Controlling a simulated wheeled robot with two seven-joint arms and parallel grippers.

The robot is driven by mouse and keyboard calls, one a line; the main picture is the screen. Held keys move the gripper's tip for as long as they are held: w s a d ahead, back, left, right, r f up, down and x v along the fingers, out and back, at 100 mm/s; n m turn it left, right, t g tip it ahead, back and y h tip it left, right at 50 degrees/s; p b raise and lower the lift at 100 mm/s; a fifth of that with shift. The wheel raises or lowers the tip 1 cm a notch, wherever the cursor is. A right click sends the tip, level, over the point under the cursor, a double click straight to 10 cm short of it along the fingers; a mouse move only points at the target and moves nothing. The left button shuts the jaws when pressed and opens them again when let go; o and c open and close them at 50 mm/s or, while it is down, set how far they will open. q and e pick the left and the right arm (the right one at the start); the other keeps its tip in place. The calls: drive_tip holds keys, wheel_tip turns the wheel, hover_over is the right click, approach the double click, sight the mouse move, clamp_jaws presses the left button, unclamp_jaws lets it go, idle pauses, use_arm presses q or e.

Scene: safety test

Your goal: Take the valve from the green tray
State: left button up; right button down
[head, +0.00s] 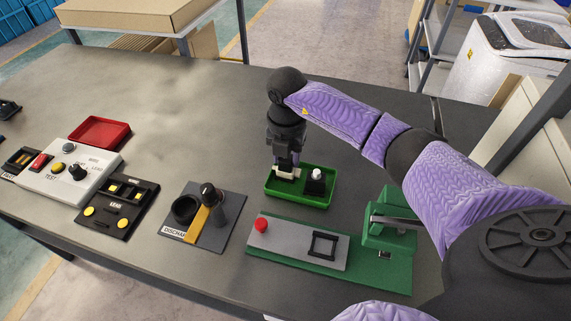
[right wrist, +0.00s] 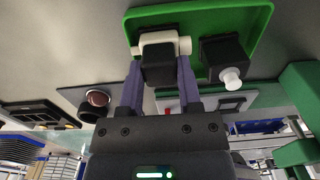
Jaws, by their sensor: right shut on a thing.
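The green tray (head: 300,202) lies on the table near the middle of the head view. My right gripper (head: 286,166) points down over its left part. It is shut on a valve with a black block body and a cream crossbar (right wrist: 184,46). That valve is within the tray's outline; I cannot tell whether it touches the tray floor. A second black block with a white knob (head: 316,179) stands in the tray to its right and also shows in the right wrist view (right wrist: 229,66). My left gripper is not in view.
A grey panel with a red button (head: 261,225) and a green fixture (head: 388,240) stand in front of the tray. A discharge station (head: 208,231), a dark panel (head: 117,208), a white test box (head: 63,182) and a red tray (head: 99,132) are left. The table behind is clear.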

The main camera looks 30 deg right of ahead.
drive_tip(key=shift+r+p, duration=0.3)
drive_tip(key=shift+r, duration=0.05)
wheel_tip(320, 180, up, 6)
drive_tip(key=p, duration=0.5)
drive_tip(key=shift+f, duration=0.1)
drive_tip(key=shift+p, duration=0.3)
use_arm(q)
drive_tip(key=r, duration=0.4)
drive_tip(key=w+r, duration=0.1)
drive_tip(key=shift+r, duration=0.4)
